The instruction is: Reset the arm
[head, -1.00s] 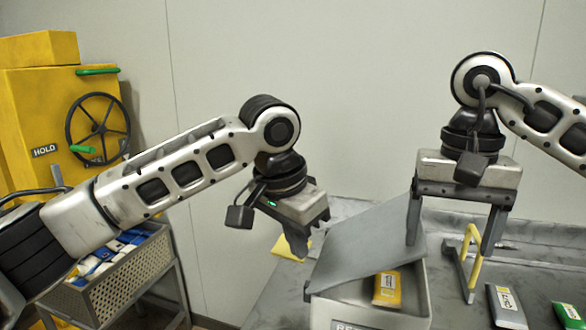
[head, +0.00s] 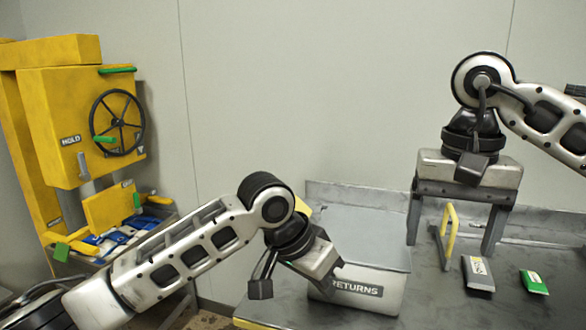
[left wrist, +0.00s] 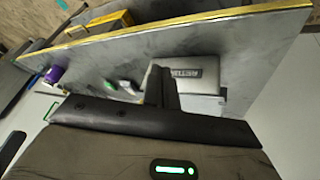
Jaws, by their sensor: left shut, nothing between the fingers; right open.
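My left gripper (head: 334,279) is low at the left front of the grey RETURNS box (head: 385,297). Its fingers are shut with nothing between them; they also show shut in the left wrist view (left wrist: 162,85). In the head view its wrist hides the box's left part. I cannot tell whether it touches the box. My right gripper (head: 453,238) is open and empty, pointing down above the bench, right of the box. The box's grey lid (head: 365,240) appears to cover its top, and no contents show.
A yellow handle (head: 449,235) stands between the right gripper's fingers in the picture. A grey pouch (head: 478,273) and a green pouch (head: 534,283) lie on the bench at right. The yellow autoclave (head: 55,115) with its handwheel (head: 117,122) stands at left, above blue-and-white pouches (head: 125,235).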

